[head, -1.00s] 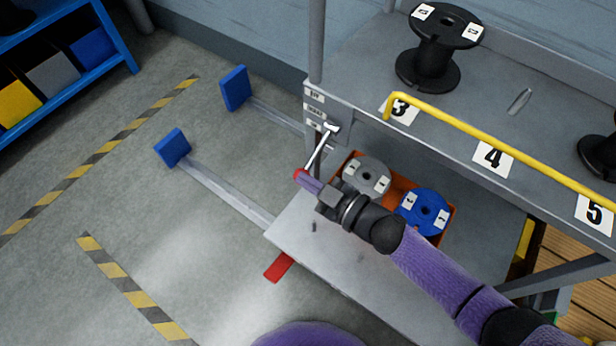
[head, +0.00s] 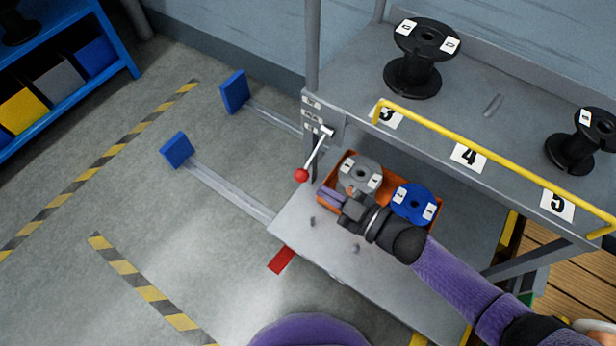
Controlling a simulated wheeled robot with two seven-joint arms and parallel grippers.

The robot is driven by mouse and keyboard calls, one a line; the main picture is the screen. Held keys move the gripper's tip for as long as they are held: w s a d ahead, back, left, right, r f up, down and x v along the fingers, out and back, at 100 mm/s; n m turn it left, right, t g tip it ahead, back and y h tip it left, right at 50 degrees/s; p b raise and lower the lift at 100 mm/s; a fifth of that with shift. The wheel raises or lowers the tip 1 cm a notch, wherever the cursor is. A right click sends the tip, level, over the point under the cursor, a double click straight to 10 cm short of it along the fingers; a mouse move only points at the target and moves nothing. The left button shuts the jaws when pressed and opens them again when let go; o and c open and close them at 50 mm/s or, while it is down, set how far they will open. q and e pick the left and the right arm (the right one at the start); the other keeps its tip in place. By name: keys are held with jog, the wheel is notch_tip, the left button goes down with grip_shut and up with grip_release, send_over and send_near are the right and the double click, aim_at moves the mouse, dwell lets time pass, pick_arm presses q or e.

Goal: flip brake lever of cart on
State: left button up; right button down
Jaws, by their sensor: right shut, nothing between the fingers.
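The brake lever (head: 315,156) is a silver rod with a red ball knob (head: 301,175), mounted on the grey cart's (head: 353,78) left corner post. It slants down to the left from its pivot. My right gripper (head: 328,197) is shut and empty, to the right of and a little below the knob, with a visible gap between them. It is over the left edge of the orange bin on the cart's lower shelf. My left gripper is not in view.
The orange bin (head: 326,206) holds a grey pulley (head: 360,174) and a blue pulley (head: 413,203). Black spools (head: 424,58) stand on the upper shelf behind a yellow rail (head: 470,147). Blue-ended floor rails (head: 230,193) lie left of the cart.

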jog(key=shift+p+v, duration=0.45)
jog(key=shift+v, duration=1.8)
